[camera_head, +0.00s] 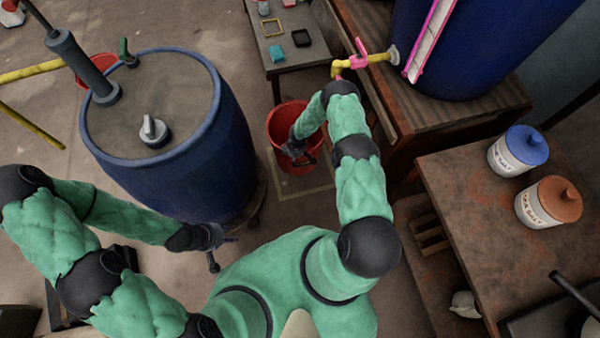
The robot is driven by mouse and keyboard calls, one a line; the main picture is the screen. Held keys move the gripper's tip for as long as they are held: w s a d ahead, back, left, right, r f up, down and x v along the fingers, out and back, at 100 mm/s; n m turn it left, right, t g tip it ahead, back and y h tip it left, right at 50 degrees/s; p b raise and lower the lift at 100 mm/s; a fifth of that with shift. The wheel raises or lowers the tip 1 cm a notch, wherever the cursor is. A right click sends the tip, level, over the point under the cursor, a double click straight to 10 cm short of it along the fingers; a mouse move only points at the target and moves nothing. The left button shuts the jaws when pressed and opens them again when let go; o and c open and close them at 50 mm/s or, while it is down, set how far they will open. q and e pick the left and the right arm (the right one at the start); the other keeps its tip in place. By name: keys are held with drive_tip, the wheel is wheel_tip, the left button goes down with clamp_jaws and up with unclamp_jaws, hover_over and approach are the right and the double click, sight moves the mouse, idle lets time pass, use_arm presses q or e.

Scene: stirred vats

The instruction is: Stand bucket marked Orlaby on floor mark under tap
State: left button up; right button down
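A red bucket (283,124) is below the yellow tap (350,64) with its pink handle. No name shows on its visible side. A pale yellow floor mark (303,196) shows partly beneath the bucket. I cannot tell whether the bucket touches the floor. My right gripper (300,157) is at the bucket's opening, and its fingers are dark and partly hidden, so its grip is unclear. My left gripper (224,253) is open and empty, beside the blue vat's lower right side. Another red bucket (98,66) is partly hidden behind that vat.
A large blue vat (190,150) stands left of the bucket. A wooden stand (425,112) bears another blue vat (455,50) at right. A bench (460,200) holds two lidded jars. A small table (290,62) stands behind. Floor between vat and bucket is clear.

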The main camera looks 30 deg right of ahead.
drive_tip(key=s+f+b, duration=0.1)
drive_tip(key=s+f, duration=0.4)
drive_tip(key=f, duration=0.4)
idle(0.3)
drive_tip(key=shift+s+d+f, duration=0.1)
drive_tip(key=c, duration=1.4)
unclamp_jaws()
drive_tip(key=shift+f, duration=0.1)
drive_tip(key=shift+o, duration=0.2)
